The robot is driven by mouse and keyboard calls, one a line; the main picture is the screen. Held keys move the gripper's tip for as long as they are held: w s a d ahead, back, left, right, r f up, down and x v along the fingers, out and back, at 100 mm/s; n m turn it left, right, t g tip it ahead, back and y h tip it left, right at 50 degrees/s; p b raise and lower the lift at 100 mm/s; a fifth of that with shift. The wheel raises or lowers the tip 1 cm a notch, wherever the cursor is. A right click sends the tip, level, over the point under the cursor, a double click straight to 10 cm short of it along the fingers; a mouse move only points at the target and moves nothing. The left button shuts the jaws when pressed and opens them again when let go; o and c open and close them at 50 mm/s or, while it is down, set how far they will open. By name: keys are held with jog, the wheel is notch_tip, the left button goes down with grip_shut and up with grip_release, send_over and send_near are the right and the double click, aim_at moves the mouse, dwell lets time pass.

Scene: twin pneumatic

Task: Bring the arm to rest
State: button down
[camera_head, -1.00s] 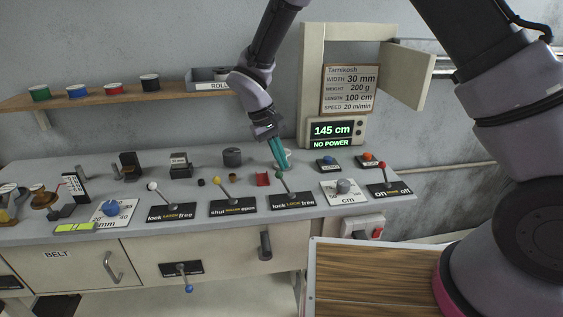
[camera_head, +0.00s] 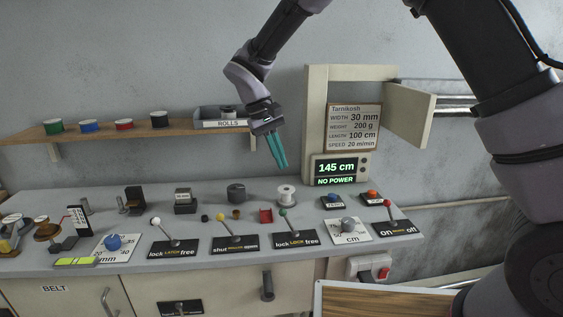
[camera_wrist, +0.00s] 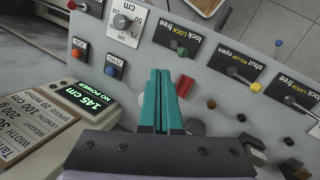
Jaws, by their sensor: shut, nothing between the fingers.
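My gripper (camera_head: 277,150) has teal fingers that are shut with nothing between them. In the head view it hangs in the air in front of the wall, above the back part of the grey console (camera_head: 75,200) and left of the display reading 145 cm, NO POWER (camera_head: 336,171). It points down and touches nothing that I can see.
Below my gripper stand a white spool (camera_head: 286,195) and a green-tipped lever (camera_head: 289,226). A shelf (camera_head: 100,139) with coloured rolls and a ROLLS tray (camera_head: 222,124) is to the left. An open cabinet door (camera_head: 409,115) is at right. The air above the console's left is free.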

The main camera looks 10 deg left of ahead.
jog(key=d+r+m+t+y, duration=0.1)
jog(key=d+r+m+y, duration=0.3)
jog(key=d+r, duration=1.3)
jog(key=s+d+r+m+t+y, duration=0.1)
jog(key=s+d+r+m+t, duration=0.1)
jog(key=s+d, duration=0.4)
jog(key=s+d+r+m+t+y, duration=0.1)
jog(key=s+d+m+t, duration=0.3)
jog(key=d, duration=0.8)
jog(key=shift+s+r, duration=0.4)
jog(key=shift+s, duration=0.85)
jog(key=shift+w, duration=0.15)
